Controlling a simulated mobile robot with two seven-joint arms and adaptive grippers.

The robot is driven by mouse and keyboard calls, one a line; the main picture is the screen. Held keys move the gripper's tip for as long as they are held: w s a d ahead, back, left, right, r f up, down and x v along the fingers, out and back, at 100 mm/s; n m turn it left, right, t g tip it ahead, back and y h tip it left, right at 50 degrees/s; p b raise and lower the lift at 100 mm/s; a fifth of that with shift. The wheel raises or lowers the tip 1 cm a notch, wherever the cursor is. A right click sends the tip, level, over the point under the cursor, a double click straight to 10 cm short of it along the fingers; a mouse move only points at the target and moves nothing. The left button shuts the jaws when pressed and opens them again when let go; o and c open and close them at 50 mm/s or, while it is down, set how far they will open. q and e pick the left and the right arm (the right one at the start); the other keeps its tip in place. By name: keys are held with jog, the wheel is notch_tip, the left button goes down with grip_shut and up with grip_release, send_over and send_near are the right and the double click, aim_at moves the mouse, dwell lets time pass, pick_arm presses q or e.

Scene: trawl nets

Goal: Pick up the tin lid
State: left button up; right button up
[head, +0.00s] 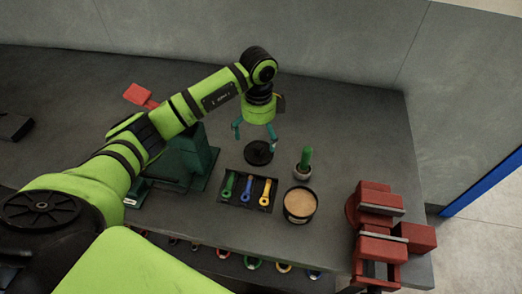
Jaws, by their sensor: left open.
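The tin lid (258,153) looks like a small black disc lying on the dark worktop (330,130), near its middle. My left gripper (254,131) comes down from above and hangs over the lid. Its two teal fingers are spread apart with nothing between them. The gap between fingertips and lid is hard to judge from this angle. A round tin (300,203) with a dark rim and a tan inside stands open, nearer and to the right of the lid. My right gripper is not in view.
A black tray (232,202) with green, blue and yellow tools lies in front of the lid. A small potted cactus (304,161) stands to its right. A red vise (378,225) sits at the right edge. A dark green object (185,160) is on the left.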

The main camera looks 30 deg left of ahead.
aim_at(258, 147)
pick_arm(q)
notch_tip(258, 147, down, 6)
jog(key=p, duration=0.2)
jog(key=shift+a+r+p, duration=0.15)
jog(key=shift+p, duration=0.25)
jog(key=shift+f, duration=0.4)
